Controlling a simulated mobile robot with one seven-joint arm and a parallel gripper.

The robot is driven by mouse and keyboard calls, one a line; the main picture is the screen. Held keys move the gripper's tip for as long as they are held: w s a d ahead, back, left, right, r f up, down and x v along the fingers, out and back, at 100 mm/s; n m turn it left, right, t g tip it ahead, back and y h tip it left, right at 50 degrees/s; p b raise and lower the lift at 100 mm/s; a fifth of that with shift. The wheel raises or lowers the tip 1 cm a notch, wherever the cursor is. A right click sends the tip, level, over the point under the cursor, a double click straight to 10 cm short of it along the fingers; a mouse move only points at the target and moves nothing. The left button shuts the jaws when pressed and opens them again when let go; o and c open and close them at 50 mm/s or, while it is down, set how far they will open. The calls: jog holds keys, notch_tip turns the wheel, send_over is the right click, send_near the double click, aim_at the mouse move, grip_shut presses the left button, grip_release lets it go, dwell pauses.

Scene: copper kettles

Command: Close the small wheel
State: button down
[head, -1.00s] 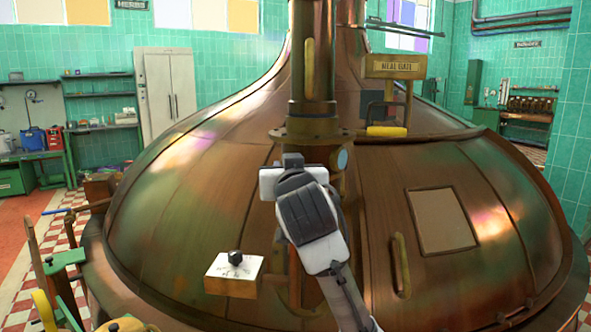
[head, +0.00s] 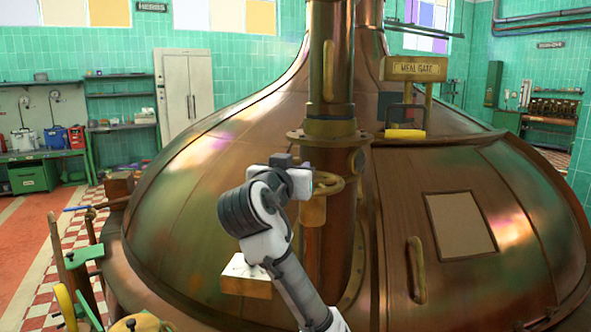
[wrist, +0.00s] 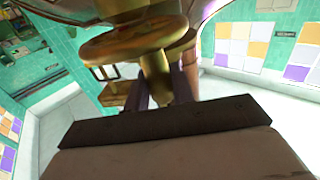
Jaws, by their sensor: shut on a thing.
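The small brass wheel (head: 334,186) sits on the front of the copper column, below its bolted flange, in the head view. My gripper (head: 314,184) comes from the left and reaches the wheel's left side; its fingertips are mostly hidden there. In the wrist view my gripper (wrist: 162,92) is shut with a brass part between its two dark fingers. I take this part to be the small wheel, but its full outline is cut off. A round brass disc (wrist: 112,43) stands just beyond the fingers.
The large copper kettle (head: 210,200) fills the middle. A white-topped box (head: 245,287) is partly behind my arm. A "meal gate" sign (head: 416,68) stands above a yellow handle (head: 405,134) at the right. A curved brass handle (head: 417,270) is on the kettle's front.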

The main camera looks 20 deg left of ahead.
jog(key=c, duration=1.2)
grip_release()
jog(key=shift+a, duration=0.15)
jog(key=shift+c, duration=0.2)
jog(key=shift+s, duration=0.1)
jog(key=s+d+b, duration=0.1)
jog(key=s+b, duration=0.1)
jog(key=s, duration=1.1)
jog(key=shift+s+d, duration=0.25)
jog(key=shift+d, duration=0.15)
jog(key=shift+a, duration=0.1)
